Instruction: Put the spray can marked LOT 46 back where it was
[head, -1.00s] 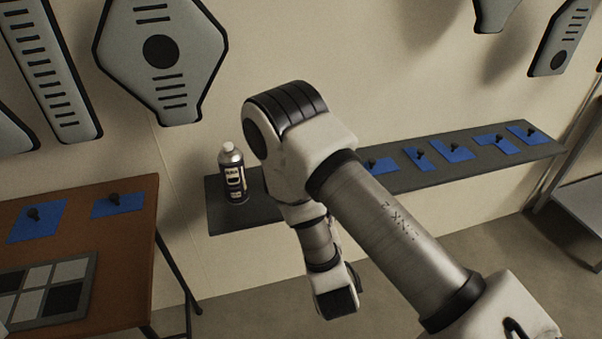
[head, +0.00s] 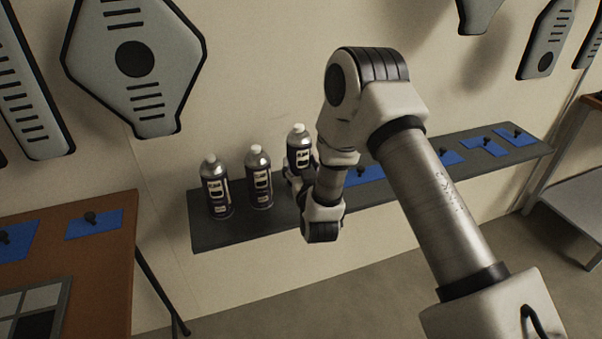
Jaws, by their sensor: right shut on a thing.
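Three dark spray cans with white caps show at the left part of the grey wall shelf (head: 235,232). The left can (head: 216,190) and the middle can (head: 259,180) stand upright on the shelf. The third can (head: 299,150) is upright to their right, with my right gripper (head: 292,182) shut on its lower part. Its base is hidden by the gripper, so I cannot tell whether it touches the shelf. The labels are too small to read, so LOT 46 cannot be made out. My left gripper is out of view.
Several blue mats with black knobs (head: 450,157) lie along the shelf to the right. A brown table (head: 110,260) with blue mats and a checkered board (head: 65,300) stands at left. Grey panels (head: 133,95) hang on the wall above.

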